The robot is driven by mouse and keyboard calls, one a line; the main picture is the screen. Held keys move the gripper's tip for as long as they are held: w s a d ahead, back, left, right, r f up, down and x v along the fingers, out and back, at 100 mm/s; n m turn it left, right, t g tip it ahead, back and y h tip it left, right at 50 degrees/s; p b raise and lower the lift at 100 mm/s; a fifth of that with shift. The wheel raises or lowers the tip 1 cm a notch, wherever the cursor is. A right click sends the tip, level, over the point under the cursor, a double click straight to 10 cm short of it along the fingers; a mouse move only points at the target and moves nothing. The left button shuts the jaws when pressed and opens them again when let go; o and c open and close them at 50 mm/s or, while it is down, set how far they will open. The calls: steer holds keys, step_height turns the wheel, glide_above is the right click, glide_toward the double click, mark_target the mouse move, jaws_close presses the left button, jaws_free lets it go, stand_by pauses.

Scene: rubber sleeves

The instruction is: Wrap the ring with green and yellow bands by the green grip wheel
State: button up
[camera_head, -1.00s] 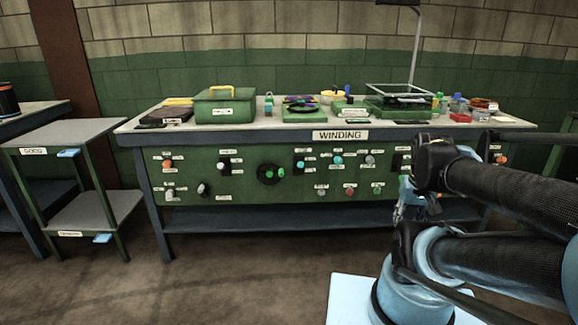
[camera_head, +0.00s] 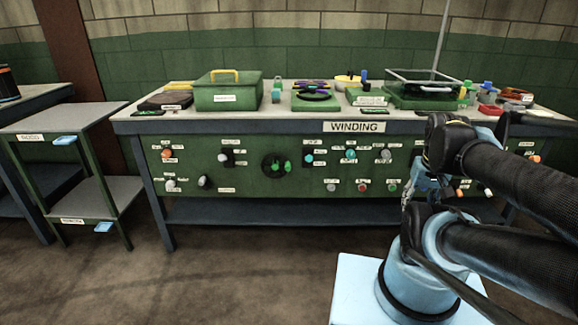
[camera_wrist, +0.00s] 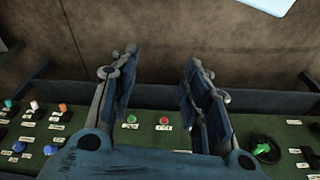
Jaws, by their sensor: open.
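The green grip wheel (camera_head: 277,165) is a black disc with green grips on the front panel of the winding bench. It also shows at the right of the wrist view (camera_wrist: 264,150). On the bench top, a green stand (camera_head: 315,104) carries a dark ring (camera_head: 313,95) with purple and coloured pieces at its back. I cannot make out a ring with green and yellow bands at this size. My gripper (camera_wrist: 162,58) is open and empty, its two fingers apart in front of the panel.
The bench (camera_head: 240,127) also holds a green box with a yellow handle (camera_head: 229,92), a glass-topped case (camera_head: 424,88) and small bottles at the right. Knobs and buttons cover the panel. A two-shelf stand (camera_head: 62,118) is at the left. The floor before the bench is clear.

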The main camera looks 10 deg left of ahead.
steer(key=w+a+r, duration=0.6)
steer(key=w+a, duration=0.1)
steer(key=w, duration=0.3)
steer(key=n+t+y, duration=0.2)
steer(key=y, duration=0.1)
glide_above(288, 165)
steer(key=s+d, duration=0.4)
steer(key=s, duration=0.2)
steer(key=f, duration=0.1)
steer(key=x, duration=1.7)
steer(key=shift+w+d+f, duration=0.1)
steer(key=shift+d+f, duration=0.15)
jaws_close()
